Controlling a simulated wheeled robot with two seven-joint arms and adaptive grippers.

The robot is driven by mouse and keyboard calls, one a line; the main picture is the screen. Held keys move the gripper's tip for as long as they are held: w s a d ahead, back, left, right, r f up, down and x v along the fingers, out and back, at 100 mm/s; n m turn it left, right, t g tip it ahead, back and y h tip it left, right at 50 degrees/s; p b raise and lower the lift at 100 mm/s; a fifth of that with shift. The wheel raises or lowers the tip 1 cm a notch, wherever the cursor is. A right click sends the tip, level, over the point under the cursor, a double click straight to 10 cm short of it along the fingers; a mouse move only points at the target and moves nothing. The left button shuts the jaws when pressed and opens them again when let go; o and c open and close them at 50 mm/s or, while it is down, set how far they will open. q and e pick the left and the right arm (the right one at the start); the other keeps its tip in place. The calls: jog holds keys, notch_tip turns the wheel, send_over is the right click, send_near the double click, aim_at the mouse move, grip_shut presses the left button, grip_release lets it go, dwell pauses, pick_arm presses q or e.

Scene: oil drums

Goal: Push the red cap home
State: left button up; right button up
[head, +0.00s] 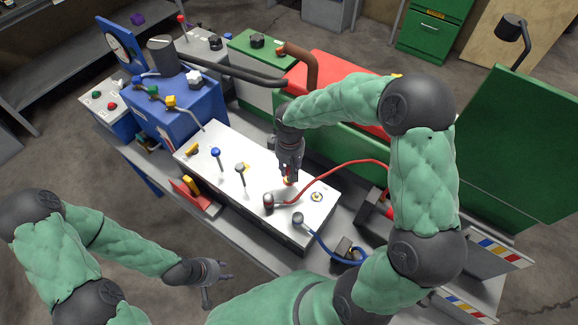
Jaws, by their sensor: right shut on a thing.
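The white-topped panel box (222,180) stands on the bench in the middle of the head view. My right gripper (288,176) points down over its right half, shut on a small red cap (289,182) at the panel's surface. The fingers hide most of the cap, so I cannot tell how deep it sits. My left gripper (226,272) is low in front of the bench, away from the panel, with its fingers apart and nothing between them.
A dark plug (268,202) with a red hose (335,166) stands beside my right gripper. A blue-hosed plug (298,218), a yellow-ringed port (317,197) and upright levers (240,169) are on the panel. A blue machine (185,110) stands left.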

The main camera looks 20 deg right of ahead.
aim_at(289, 168)
jog(key=shift+f+b, duration=0.45)
jog(key=shift+f, duration=0.25)
jog(key=shift+f, duration=0.15)
jog(key=shift+f+b, duration=0.55)
jog(key=shift+f+b, duration=0.65)
jog(key=shift+f, duration=0.25)
dwell(1.0)
jog(key=o, duration=0.8)
jog(key=shift+r, duration=0.1)
notch_tip(289, 168, up, 12)
jog(key=shift+f, duration=0.1)
